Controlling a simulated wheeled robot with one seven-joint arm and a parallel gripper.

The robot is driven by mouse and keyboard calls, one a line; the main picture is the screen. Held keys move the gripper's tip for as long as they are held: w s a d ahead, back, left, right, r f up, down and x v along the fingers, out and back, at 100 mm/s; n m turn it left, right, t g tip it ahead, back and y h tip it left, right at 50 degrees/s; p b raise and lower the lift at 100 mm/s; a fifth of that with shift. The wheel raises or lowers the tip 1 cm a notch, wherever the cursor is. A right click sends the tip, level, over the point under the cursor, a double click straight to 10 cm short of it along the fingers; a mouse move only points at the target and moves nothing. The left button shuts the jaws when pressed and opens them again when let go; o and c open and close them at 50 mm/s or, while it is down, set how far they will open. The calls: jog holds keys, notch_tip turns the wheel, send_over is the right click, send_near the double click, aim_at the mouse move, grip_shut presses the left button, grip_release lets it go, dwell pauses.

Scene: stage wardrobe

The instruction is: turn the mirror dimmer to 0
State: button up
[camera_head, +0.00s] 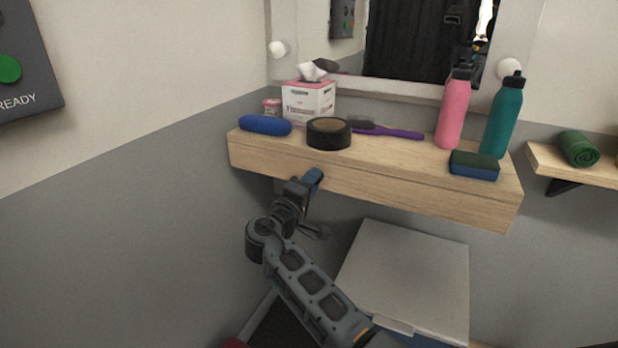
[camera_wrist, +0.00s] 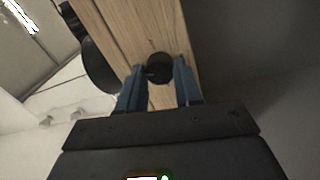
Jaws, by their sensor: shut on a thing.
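The mirror dimmer (camera_wrist: 158,66) is a small round black knob on the front face of the wooden shelf (camera_wrist: 120,35). In the wrist view it sits between the two blue fingers of my gripper (camera_wrist: 158,80), which is shut on it. In the head view my gripper (camera_head: 313,178) reaches up to the shelf front (camera_head: 430,192), below the round black tin, and hides the knob. I cannot read any pointer or number on the dimmer. The mirror (camera_head: 415,40) stands behind the shelf, with round bulbs on its pale frame.
On the shelf stand a blue case (camera_head: 265,125), a black tin (camera_head: 329,133), a tissue box (camera_head: 308,102), a purple brush (camera_head: 395,132), pink (camera_head: 453,110) and teal (camera_head: 502,118) bottles and a sponge (camera_head: 474,166). A pale box lid (camera_head: 410,270) lies below. A wall is at left.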

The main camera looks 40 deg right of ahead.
jog(key=shift+s+d+r+n+p, duration=0.15)
jog(key=shift+n+p, duration=0.45)
jog(key=shift+n, duration=0.4)
jog(key=shift+d+r+n+p, duration=0.1)
jog(key=shift+n+p, duration=0.45)
jog(key=shift+n, duration=0.45)
jog(key=o, duration=1)
jog(key=shift+a+n, duration=0.15)
jog(key=shift+n, duration=0.15)
jog(key=shift+o, duration=0.2)
jog(key=shift+f, duration=0.1)
jog(key=v, duration=0.8)
jog(key=shift+b, duration=0.3)
